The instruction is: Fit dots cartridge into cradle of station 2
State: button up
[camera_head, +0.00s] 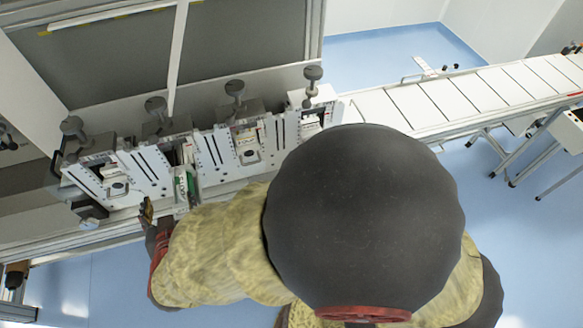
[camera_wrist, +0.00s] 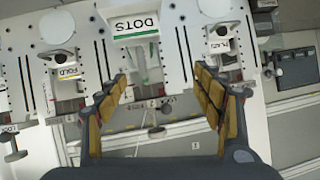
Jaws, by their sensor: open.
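The dots cartridge (camera_wrist: 136,27) is white with a green stripe and the word DOTS. In the wrist view it is at the top centre, between two slotted white plates. In the head view the white and green cartridge (camera_head: 181,188) is at the second bay from the left. I cannot tell if it is fully seated; the cradle under it is mostly hidden. My gripper (camera_wrist: 160,78) is open, its yellow-padded fingers spread below the cartridge in the wrist view, with nothing held between them. In the head view my gripper (camera_head: 149,212) is partly hidden, just left of the cartridge.
Neighbouring bays hold a cartridge marked FOLD (camera_wrist: 67,72) and another labelled cartridge (camera_wrist: 222,46). Black knobs (camera_head: 235,88) stand along the station row. A slatted conveyor (camera_head: 450,98) runs right. Blue floor (camera_head: 110,285) is clear at the lower left. My arm hides the middle.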

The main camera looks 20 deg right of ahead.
jog(key=w+d+r+n+g+y, duration=0.1)
jog(key=w+d+r+y, duration=0.15)
jog(key=r, duration=0.35)
jog(key=w+d+r+n+g+y, duration=0.1)
jog(key=d+r+g+y, duration=0.1)
jog(key=d+r, duration=0.35)
jog(key=s+d+r+g+h, duration=0.1)
jog(key=s+d, duration=0.4)
jog(key=d, duration=0.3)
jog(key=s+d+r+g+h, duration=0.1)
jog(key=s+d+h, duration=0.1)
jog(key=s+d, duration=0.4)
jog(key=s+d+r+m+g+h, duration=0.1)
jog(key=s+d, duration=0.4)
jog(key=d, duration=0.6)
jog(key=shift+s+d+g+h, duration=0.4)
jog(key=shift+g+h, duration=0.1)
jog(key=shift+h, duration=0.15)
